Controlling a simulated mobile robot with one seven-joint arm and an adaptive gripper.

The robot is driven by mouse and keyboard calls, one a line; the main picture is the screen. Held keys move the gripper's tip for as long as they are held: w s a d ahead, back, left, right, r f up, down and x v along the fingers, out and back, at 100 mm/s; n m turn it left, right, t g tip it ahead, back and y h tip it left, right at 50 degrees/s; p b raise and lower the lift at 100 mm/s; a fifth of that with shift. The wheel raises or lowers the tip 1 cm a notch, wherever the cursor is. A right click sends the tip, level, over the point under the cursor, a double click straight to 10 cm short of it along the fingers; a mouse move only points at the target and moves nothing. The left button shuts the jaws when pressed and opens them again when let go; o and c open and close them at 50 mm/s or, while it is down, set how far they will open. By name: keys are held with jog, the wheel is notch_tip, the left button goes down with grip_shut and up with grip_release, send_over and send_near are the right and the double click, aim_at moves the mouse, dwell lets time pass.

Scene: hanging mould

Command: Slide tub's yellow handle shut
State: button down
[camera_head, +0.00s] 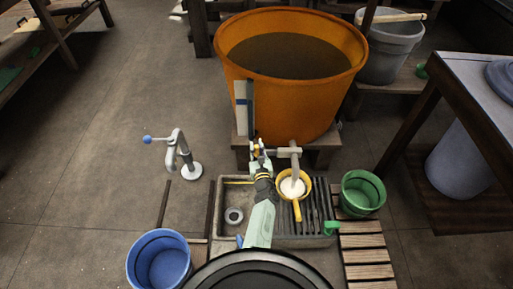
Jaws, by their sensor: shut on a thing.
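The big orange tub (244,40) stands on a low wooden stand and holds dark liquid. At its lower front is a grey valve and spout (295,160) pointing down. My gripper (257,149) is at the left end of the valve's crossbar, low on the tub's front. A small yellow handle (257,144) shows between its fingers, partly hidden by them. My gripper is shut on it. Just below the spout is a yellow ladle (297,210) with pale, whitish contents.
A stone sink (222,197) with a ribbed drainboard lies under the arm. A green bucket (362,193) stands right, a blue bucket (159,262) lower left. A blue-knobbed standing tap (182,156) is left of the sink.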

dwell(0.4)
jog(key=d, duration=0.6)
jog(key=shift+d+b, duration=0.3)
jog(key=c, duration=1.5)
grip_release()
jog(key=shift+d, duration=0.1)
jog(key=shift+o, duration=0.2)
notch_tip(320, 180, up, 10)
